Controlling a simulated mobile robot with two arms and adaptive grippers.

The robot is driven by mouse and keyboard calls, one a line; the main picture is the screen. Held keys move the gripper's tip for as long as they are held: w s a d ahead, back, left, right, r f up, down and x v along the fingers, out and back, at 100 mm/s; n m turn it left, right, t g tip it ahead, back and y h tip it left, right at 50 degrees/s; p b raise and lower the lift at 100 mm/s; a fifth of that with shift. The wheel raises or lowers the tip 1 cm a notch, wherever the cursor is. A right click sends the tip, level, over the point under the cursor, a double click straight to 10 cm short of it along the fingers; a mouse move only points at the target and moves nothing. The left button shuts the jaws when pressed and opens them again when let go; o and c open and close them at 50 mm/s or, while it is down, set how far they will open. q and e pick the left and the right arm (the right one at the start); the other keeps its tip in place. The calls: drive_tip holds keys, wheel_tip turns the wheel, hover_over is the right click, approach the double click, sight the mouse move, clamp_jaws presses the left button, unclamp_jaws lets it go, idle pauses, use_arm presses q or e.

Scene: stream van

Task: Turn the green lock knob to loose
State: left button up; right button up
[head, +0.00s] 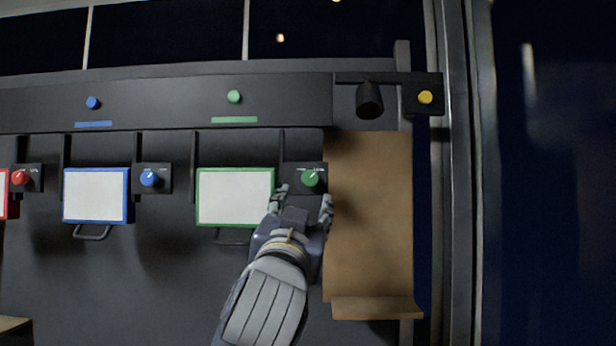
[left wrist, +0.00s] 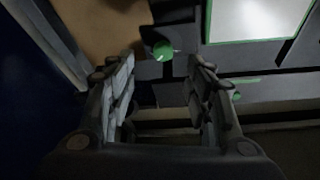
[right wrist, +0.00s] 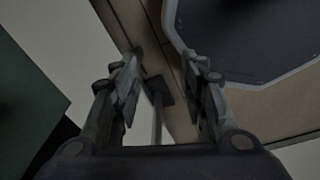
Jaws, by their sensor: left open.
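The green lock knob (head: 310,179) sits on a small dark plate right of the green-framed white panel (head: 235,196). A pale pointer mark shows on the knob, and the plate's lettering is too small to read. My left gripper (head: 302,200) is open just below the knob, its fingers apart on either side. In the left wrist view the knob (left wrist: 163,50) shows beyond and between the open fingertips (left wrist: 160,65), with nothing held. My right gripper (right wrist: 168,65) shows only in the right wrist view, open and empty.
A blue knob (head: 149,178) and a red knob (head: 20,177) sit beside their own panels to the left. A green button (head: 234,97) is on the rail above. A brown board (head: 370,215) with a bottom ledge stands right of the green knob. A black lamp (head: 369,99) hangs above it.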

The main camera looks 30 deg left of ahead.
sight(309, 179)
use_arm(q)
drive_tip(key=p+x, duration=0.1)
drive_tip(key=x, duration=0.2)
drive_tip(key=p+x, duration=0.2)
drive_tip(key=x, duration=0.1)
drive_tip(key=r+p+x, duration=0.1)
drive_tip(key=p+x, duration=0.1)
drive_tip(key=x, duration=0.1)
drive_tip(key=shift+a+r, duration=0.2)
drive_tip(key=shift+a, duration=0.05)
drive_tip(key=shift+w+a+p, duration=0.2)
drive_tip(key=shift+w+p, duration=0.15)
drive_tip(key=shift+w, duration=0.2)
drive_tip(key=c, duration=1.1)
use_arm(e)
drive_tip(key=r, duration=0.5)
drive_tip(key=shift+w+a+r, duration=0.15)
drive_tip(key=shift+a+r, duration=0.1)
drive_tip(key=shift+r, duration=0.1)
